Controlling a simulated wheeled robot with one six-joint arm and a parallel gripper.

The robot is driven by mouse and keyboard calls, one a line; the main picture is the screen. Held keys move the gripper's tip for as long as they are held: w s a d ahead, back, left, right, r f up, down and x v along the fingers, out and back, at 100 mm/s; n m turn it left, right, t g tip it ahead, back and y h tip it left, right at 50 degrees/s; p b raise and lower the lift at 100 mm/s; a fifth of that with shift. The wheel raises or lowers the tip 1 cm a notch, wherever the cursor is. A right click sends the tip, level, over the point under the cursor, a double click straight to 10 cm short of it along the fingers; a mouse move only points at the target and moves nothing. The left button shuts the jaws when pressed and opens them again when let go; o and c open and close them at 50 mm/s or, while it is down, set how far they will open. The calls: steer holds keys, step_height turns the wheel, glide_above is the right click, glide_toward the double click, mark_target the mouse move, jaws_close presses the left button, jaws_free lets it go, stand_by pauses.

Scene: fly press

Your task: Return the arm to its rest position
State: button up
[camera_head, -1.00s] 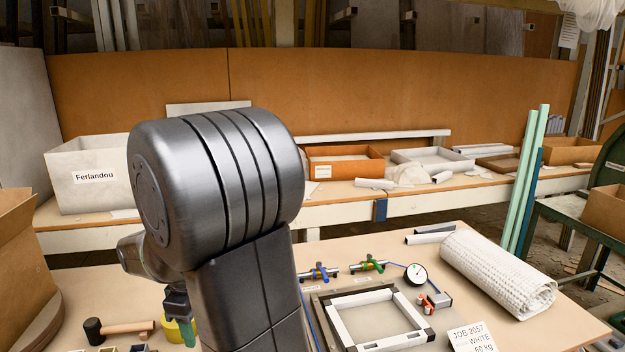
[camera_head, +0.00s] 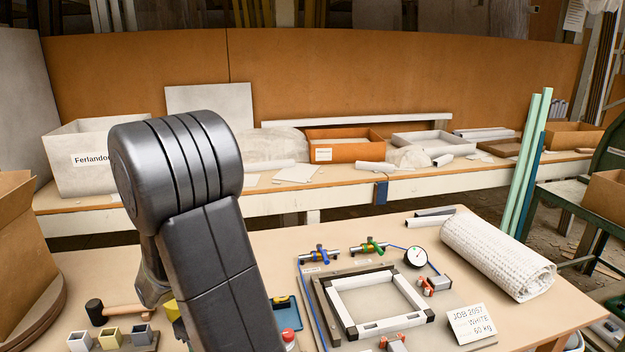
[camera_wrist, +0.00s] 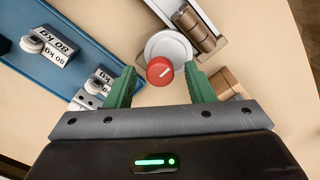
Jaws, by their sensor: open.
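My arm (camera_head: 205,255) rises in the left-centre of the head view and leans over the near part of the workbench. Its bulky grey joint (camera_head: 170,165) hides part of the table behind it. In the wrist view my gripper (camera_wrist: 162,88) has two green fingers spread apart with nothing held between them. A round grey base with a red-topped knob (camera_wrist: 159,71) shows between and just beyond the fingertips. I cannot tell its exact distance from them. In the head view the gripper itself is hidden behind the arm.
A square frame (camera_head: 333,310) lies on the workbench (camera_head: 270,243) right of my arm, near a gauge (camera_head: 415,257), a rolled white cloth (camera_head: 497,258) and a job card (camera_head: 471,324). A mallet (camera_head: 97,312) lies left.

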steer(key=m, duration=0.7)
steer(key=shift+p, duration=0.3)
steer(key=m, duration=0.3)
steer(key=shift+m, duration=0.4)
steer(key=shift+m+p, duration=0.45)
steer(key=shift+m, duration=1.25)
steer(key=shift+r, duration=0.1)
